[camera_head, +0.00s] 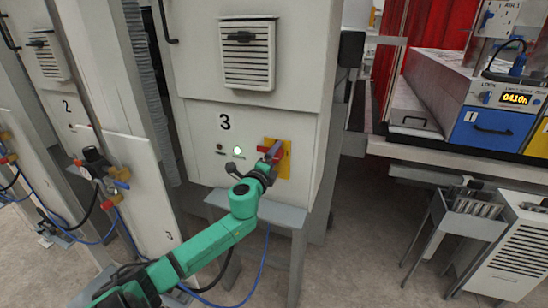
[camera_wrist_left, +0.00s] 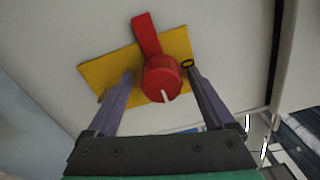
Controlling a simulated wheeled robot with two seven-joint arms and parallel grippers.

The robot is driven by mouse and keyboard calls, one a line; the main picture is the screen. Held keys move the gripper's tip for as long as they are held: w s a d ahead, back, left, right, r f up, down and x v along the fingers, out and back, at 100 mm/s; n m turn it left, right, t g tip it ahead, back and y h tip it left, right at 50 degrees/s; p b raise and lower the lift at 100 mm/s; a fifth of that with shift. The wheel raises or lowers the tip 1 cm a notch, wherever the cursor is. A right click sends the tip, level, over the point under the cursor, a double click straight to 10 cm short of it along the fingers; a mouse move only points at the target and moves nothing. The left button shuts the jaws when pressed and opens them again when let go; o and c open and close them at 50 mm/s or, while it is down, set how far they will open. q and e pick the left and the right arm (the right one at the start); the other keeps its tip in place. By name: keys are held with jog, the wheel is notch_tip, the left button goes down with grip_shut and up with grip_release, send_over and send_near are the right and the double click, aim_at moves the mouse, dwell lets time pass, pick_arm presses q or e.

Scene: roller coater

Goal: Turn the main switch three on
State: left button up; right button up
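Main switch three is a red rotary switch (camera_wrist_left: 162,78) on a yellow plate (camera_wrist_left: 98,72), on the pale cabinet marked 3 (camera_head: 198,128). In the left wrist view its red handle points up and slightly left, and a white mark shows on the round knob. The switch is partly hidden by my gripper in the head view, where the yellow plate (camera_head: 286,160) shows around it. My left gripper (camera_wrist_left: 159,73) is open, with one finger on each side of the knob and small gaps visible. My right gripper is not in view.
A green lamp (camera_head: 237,152) glows left of the switch. A grey ledge (camera_head: 287,215) juts out below it. A bench with a blue drawer (camera_head: 490,130) and a grey bin (camera_head: 465,222) stand at right.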

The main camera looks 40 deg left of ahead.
pick_arm(q)
jog(key=shift+s+d+f, duration=0.1)
jog(key=shift+s+d, duration=0.1)
jog(key=shift+s, duration=0.35)
jog(key=b+v, duration=0.3)
jog(key=v, duration=1)
jog(key=shift+s, duration=0.2)
jog(key=shift+d, duration=0.1)
